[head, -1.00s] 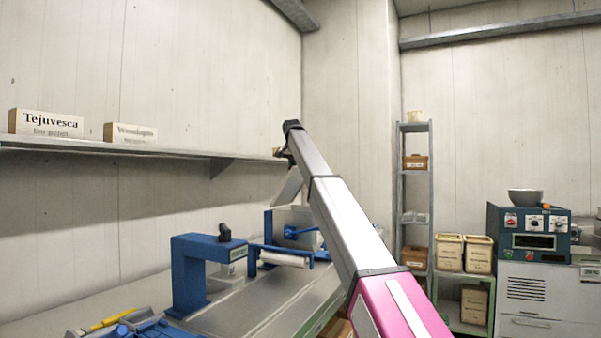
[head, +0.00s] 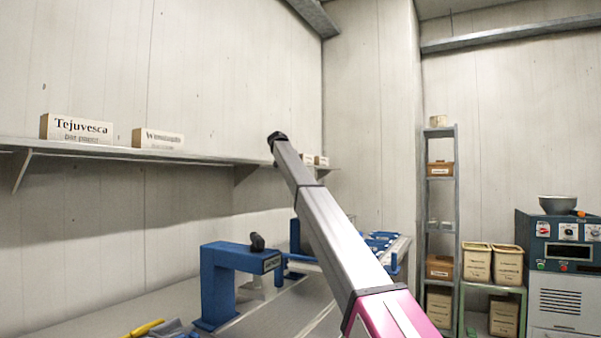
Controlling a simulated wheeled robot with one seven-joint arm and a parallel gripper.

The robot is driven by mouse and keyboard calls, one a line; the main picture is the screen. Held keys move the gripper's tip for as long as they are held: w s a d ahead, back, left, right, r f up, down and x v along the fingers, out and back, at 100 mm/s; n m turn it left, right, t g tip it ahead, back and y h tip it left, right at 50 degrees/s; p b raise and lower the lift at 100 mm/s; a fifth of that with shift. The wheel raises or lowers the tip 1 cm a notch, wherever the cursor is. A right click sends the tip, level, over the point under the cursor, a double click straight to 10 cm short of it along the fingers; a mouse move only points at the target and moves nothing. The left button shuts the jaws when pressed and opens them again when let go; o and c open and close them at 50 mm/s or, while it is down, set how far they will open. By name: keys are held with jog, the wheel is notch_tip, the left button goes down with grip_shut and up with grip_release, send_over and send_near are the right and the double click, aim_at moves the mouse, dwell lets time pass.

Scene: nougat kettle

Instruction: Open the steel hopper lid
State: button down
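I cannot make out the steel hopper lid; my arm covers part of the machine area in the middle of the head view. A blue machine frame (head: 222,275) with a black knob stands on the steel worktop (head: 285,308) left of my arm. More blue machine parts (head: 381,240) show just right of my arm, at the far end of the worktop. My arm reaches forward and up from the lower right to a dark joint near the shelf. My gripper does not show.
A wall shelf (head: 100,152) carries a Tejuvesca box (head: 77,128) and other boxes. A tall narrow rack (head: 455,190) stands against the back wall. Two cream bins (head: 477,262) and a blue control unit (head: 568,240) with a grey bowl (head: 557,205) are at right.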

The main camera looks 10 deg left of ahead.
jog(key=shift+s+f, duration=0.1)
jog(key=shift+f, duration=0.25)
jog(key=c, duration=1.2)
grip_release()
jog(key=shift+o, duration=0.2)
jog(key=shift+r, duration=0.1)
